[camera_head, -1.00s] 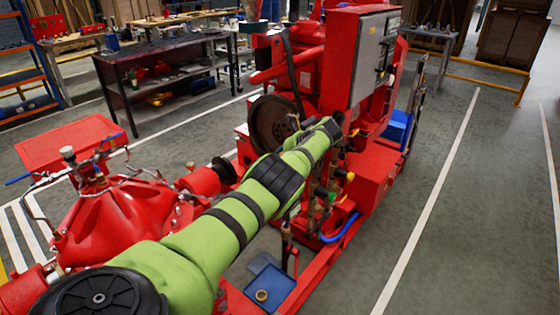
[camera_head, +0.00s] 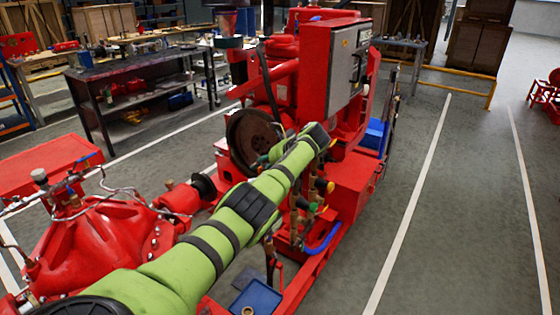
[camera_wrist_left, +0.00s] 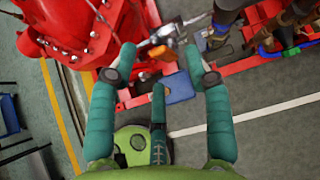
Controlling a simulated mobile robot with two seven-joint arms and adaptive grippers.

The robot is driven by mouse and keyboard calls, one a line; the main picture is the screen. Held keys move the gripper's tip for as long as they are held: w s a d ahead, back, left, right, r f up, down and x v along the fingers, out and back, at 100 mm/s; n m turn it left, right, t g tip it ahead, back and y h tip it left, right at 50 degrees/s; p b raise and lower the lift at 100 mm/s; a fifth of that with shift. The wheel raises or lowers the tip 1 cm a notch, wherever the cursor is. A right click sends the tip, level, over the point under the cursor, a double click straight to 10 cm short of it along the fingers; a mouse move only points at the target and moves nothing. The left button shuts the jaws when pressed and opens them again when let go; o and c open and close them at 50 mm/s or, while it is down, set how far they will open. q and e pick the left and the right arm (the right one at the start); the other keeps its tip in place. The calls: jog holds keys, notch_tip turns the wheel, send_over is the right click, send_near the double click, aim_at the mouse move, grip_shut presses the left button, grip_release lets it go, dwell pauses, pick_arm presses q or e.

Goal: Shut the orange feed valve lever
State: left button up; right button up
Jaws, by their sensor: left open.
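My left arm crosses the head view from the bottom left to the red pumpset (camera_head: 352,180). Teal fingers of my left gripper (camera_head: 270,155) show only partly there, near the valve cluster. Metal fittings (camera_wrist_left: 165,38) lie beyond the fingertips. Valve fittings with a yellow knob (camera_head: 330,187) and a green knob (camera_head: 314,207) show beside my forearm. I cannot surely pick out the orange feed valve lever. My right gripper is not in view.
A blue tray (camera_head: 272,297) lies low beside the red base rail; it also shows in the left wrist view (camera_wrist_left: 179,92). A large dark flywheel (camera_head: 246,142) and red pump casing (camera_head: 108,240) flank my arm.

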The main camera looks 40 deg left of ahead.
pick_arm(q)
jog(key=v, duration=0.8)
